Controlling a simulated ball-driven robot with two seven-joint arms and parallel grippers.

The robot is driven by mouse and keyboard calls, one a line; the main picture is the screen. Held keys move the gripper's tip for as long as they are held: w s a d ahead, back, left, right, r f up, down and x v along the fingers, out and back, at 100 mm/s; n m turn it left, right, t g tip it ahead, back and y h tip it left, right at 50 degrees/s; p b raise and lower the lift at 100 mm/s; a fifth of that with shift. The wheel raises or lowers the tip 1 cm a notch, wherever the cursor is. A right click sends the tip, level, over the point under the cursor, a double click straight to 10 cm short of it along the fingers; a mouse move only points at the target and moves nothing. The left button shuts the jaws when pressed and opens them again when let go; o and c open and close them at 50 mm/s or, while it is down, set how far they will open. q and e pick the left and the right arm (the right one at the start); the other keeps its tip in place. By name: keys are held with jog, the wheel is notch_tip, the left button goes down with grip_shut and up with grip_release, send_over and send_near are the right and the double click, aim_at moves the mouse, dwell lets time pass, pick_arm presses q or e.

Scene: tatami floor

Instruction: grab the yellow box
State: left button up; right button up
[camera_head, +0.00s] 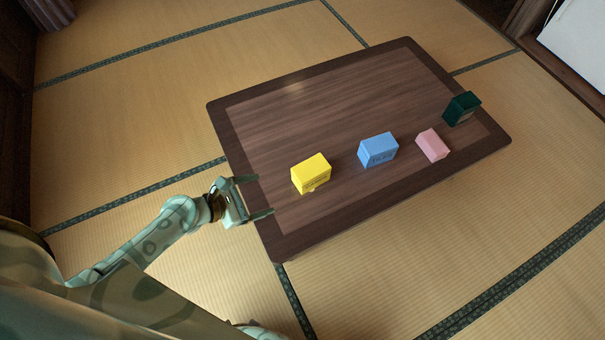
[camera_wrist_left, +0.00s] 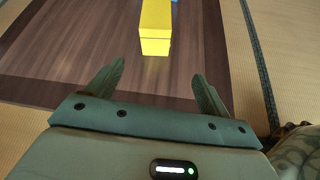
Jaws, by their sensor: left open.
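The yellow box (camera_head: 311,173) lies on the dark wooden table near its left end in the head view. In the left wrist view both fingers of the left gripper (camera_wrist_left: 156,80) are spread apart. My right gripper is not in view.
The low table (camera_head: 330,88) stands on a tatami floor. A blue box (camera_head: 378,150) is right of the yellow one, then a pink box (camera_head: 432,145) and a dark green box (camera_head: 462,108) farther right. The table's far left half is clear.

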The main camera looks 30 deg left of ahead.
aim_at(308, 170)
pick_arm(q)
jog(key=w+d+b, duration=0.1)
jog(key=w, duration=0.2)
jog(key=w+d+f+n+t+b, duration=0.1)
jog(key=w+d+b, duration=0.1)
jog(key=w, duration=0.2)
jog(key=w+d+f+n+b, duration=0.1)
jog(key=w+d, duration=0.1)
jog(key=w, duration=0.2)
jog(key=shift+d+h, duration=0.2)
jog(key=shift+h, duration=0.2)
jog(key=b+x, duration=0.3)
jog(key=x, duration=0.2)
jog(key=shift+d+f, duration=0.1)
jog(key=shift+f, duration=0.1)
jog(key=shift+w+d, duration=0.15)
jog(key=shift+r, duration=0.15)
jog(key=c, duration=1.1)
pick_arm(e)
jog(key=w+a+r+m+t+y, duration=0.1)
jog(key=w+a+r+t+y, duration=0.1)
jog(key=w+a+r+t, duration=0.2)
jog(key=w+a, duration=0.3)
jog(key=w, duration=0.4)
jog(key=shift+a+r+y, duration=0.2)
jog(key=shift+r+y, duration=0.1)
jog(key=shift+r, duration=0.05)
